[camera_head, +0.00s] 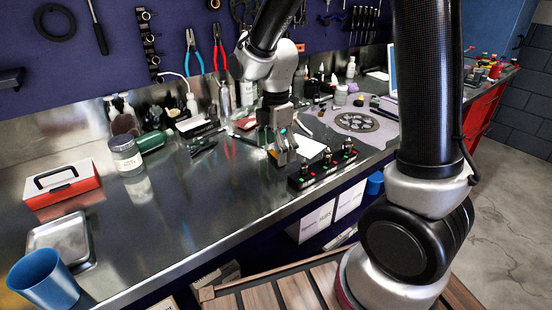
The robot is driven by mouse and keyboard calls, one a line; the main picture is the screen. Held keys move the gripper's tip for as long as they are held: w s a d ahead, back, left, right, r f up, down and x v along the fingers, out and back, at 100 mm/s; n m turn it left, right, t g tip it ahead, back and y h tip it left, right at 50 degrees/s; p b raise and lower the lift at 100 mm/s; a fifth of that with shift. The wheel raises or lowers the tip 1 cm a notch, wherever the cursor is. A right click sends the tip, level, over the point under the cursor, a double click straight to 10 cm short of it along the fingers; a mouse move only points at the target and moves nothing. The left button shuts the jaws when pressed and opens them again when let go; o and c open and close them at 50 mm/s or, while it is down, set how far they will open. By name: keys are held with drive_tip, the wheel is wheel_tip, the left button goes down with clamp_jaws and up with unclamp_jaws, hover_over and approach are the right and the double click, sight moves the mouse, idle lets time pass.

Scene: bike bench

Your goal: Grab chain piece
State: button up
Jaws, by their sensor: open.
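My gripper (281,158) hangs low over the middle of the metal bench (190,200), pointing down, with its jaws open. A small yellowish piece shows close beside its fingertips, and I cannot tell what it is. I cannot make out the chain piece for sure; it may be hidden by my gripper or too small to tell. Dark tools (204,141) lie on the bench to the left of my gripper.
A black holder (323,170) with red and green lights stands right of my gripper, near the front edge. A red toolbox (62,185), metal tray (60,242), blue cup (48,282) and lidded jar (126,155) stand left. Bottles crowd the back. The bench's left-middle is clear.

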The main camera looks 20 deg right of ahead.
drive_tip(key=shift+f, duration=0.5)
drive_tip(key=shift+c, duration=0.3)
drive_tip(key=c, duration=1.1)
